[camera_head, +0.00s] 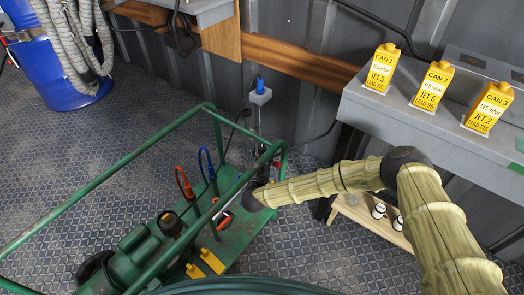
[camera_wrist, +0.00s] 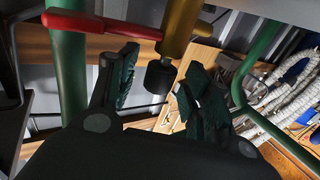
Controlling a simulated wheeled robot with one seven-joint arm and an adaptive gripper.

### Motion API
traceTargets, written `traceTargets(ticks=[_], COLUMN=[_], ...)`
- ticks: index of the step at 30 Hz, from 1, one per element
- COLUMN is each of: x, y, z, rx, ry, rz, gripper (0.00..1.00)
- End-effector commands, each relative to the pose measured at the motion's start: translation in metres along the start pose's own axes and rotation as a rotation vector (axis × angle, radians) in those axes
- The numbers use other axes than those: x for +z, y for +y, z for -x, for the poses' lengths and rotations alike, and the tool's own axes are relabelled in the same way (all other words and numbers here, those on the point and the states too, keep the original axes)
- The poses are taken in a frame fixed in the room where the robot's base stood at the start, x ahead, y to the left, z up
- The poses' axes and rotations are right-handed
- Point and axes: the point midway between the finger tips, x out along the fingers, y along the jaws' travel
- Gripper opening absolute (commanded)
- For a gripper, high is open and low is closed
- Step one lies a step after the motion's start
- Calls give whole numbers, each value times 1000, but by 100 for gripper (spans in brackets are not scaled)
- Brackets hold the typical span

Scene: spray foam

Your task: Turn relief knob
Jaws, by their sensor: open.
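In the wrist view a black cylindrical knob (camera_wrist: 160,78) sits at the end of a brass-coloured body (camera_wrist: 181,28). I take it to be the relief knob. My gripper (camera_wrist: 161,62) is open, with one dark finger to the left of the knob and one to the right. A gap shows on the left side; whether the right finger touches the knob I cannot tell. A red-handled lever (camera_wrist: 90,22) reaches in from the left, close above the left finger. In the head view my gripper (camera_head: 232,207) is over the green cart (camera_head: 235,245), small and partly hidden; the knob is not clear there.
Green cart rails (camera_head: 100,178) run beside my arm. Three yellow cans, one being CAN 2 (camera_head: 433,86), stand on a grey bench (camera_head: 400,113). A blue drum (camera_head: 58,75) stands far left. Floor left of the cart is clear.

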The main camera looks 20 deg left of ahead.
Motion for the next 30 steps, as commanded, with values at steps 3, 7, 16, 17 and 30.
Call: traceTargets(ticks=[3,7,16,17,30], x=[0,0,0,0,0], y=[0,0,0,0,0], z=[-9,-12,-13,-13,-13], rx=[0,0,-1,-1,-16], ry=[0,0,0,0,0], rz=[-1,-1,-1,-1,1], gripper=[49,49,40,35,3])
